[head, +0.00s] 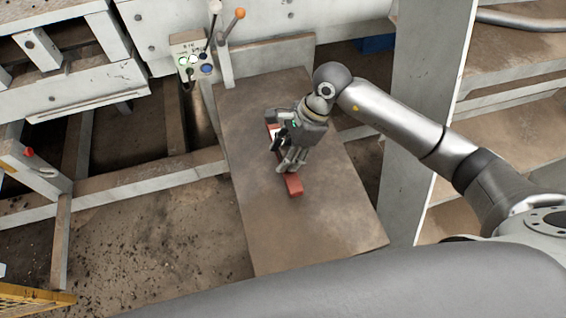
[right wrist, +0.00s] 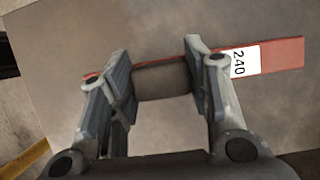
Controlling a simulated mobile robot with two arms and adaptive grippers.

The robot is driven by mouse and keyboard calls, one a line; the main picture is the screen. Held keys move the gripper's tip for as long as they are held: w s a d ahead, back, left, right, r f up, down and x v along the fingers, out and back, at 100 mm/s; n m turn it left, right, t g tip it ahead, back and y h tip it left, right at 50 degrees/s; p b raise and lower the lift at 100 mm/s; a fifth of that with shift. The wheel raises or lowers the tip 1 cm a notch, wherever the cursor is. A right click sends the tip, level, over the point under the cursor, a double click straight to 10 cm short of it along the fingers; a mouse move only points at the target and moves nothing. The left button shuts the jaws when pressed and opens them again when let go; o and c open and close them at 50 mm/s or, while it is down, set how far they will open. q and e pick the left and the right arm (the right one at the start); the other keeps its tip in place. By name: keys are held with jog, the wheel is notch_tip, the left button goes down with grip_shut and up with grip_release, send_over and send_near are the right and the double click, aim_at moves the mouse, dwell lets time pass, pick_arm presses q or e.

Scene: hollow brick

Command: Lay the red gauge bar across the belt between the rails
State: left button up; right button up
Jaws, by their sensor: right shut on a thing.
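The red gauge bar (head: 293,185) is at the middle of the brown table top, slanting lengthwise. In the right wrist view the bar (right wrist: 285,53) has a white label reading 240 at its right part. My right gripper (head: 287,158) is above the table and shut on the bar. In the right wrist view its fingers (right wrist: 158,70) stand on both sides of a grey-brown block at the bar's middle. I cannot tell whether the bar touches the table. My left gripper is not in view. I cannot make out the belt and rails for certain.
The brown table (head: 335,235) is otherwise clear. A control box (head: 192,58) with buttons and an orange-knobbed lever (head: 239,14) stand behind its left corner. A white post (head: 425,110) rises at its right. White machine frames fill the left.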

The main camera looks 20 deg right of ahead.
jog(key=shift+a+f, duration=0.2)
jog(key=shift+f, duration=0.15)
jog(key=f, duration=0.1)
jog(key=f+b, duration=0.1)
jog(key=f, duration=0.1)
jog(key=shift+s+a+f+b, duration=0.1)
jog(key=shift+a+f+b, duration=0.15)
jog(key=shift+b, duration=0.15)
jog(key=shift+r, duration=0.1)
jog(key=o, duration=0.7)
jog(key=shift+d, duration=0.1)
jog(key=o, duration=0.5)
jog(key=shift+c, duration=0.2)
